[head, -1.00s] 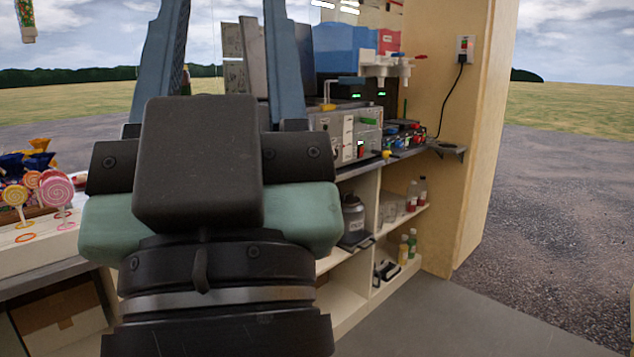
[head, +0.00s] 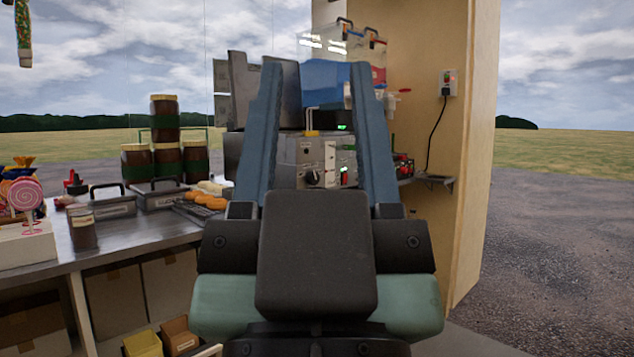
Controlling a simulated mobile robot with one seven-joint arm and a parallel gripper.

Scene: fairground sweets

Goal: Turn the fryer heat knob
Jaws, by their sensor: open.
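The fryer (head: 293,152) is a grey metal box on the counter, with a control panel facing me. A dark round knob (head: 312,178) sits low on the left of that panel, with a pale label strip and a lit red switch to its right. My gripper (head: 316,80) is open and empty, its two blue-grey fingers pointing forward and up. In the head view the panel and knob show between the fingers, and the fingers look apart from them. The fryer's right side is partly hidden behind the right finger.
Jars with dark filling (head: 165,135), lidded metal tubs (head: 158,195) and fried snacks (head: 205,201) stand on the counter at left. A pink lollipop (head: 25,195) is at far left. A wooden wall (head: 470,150) with a socket and cord bounds the right.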

